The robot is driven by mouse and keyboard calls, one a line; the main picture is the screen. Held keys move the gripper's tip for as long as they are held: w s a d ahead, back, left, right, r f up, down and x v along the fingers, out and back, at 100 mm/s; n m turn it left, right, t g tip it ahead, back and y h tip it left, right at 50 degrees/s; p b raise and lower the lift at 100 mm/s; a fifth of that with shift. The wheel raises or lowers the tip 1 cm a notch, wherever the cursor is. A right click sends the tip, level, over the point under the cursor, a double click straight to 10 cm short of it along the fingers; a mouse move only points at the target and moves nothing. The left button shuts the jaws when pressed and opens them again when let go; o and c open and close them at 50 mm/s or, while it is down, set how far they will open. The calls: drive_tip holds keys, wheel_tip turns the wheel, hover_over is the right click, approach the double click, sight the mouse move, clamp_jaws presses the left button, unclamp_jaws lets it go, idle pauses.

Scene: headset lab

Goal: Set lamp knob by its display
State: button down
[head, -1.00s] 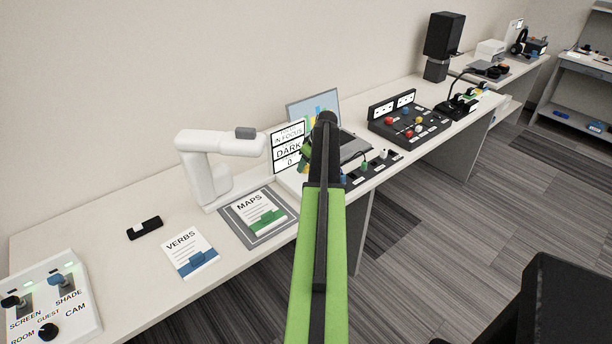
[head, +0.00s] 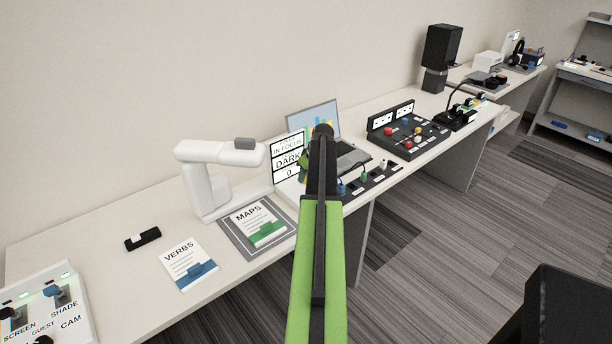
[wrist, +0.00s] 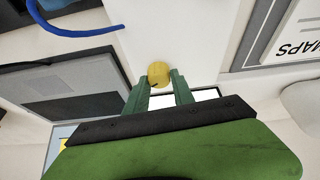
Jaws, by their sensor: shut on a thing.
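The lamp knob (wrist: 158,70) is a round yellow knob with a dark mark on a white surface in the wrist view. My gripper (wrist: 160,86) has its green fingers shut on the knob's two sides. In the head view my arm hides the knob, and only a bit of green finger shows beside the display. The white display (head: 288,158) reads "IN FOCUS", "DARK" and "0"; its smaller top line is too small to read. The white document-camera lamp arm (head: 207,175) stands left of the display, its grey head (head: 244,143) over the desk.
A MAPS sheet (head: 247,216) lies on a grey mat, with a VERBS sheet (head: 178,254) to its left. A laptop (head: 312,115) stands behind my arm. A black panel with coloured knobs (head: 408,138) is to the right. A blue cable (wrist: 75,30) runs near my gripper.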

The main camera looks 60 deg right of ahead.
drive_tip(key=m, duration=0.2)
drive_tip(key=m+g+h, duration=0.1)
drive_tip(key=m, duration=0.1)
drive_tip(key=shift+h, duration=0.3)
drive_tip(key=c, duration=1.1)
unclamp_jaws()
drive_tip(key=p+v, duration=1.6)
drive_tip(key=v, duration=0.1)
drive_tip(key=shift+r, duration=0.2)
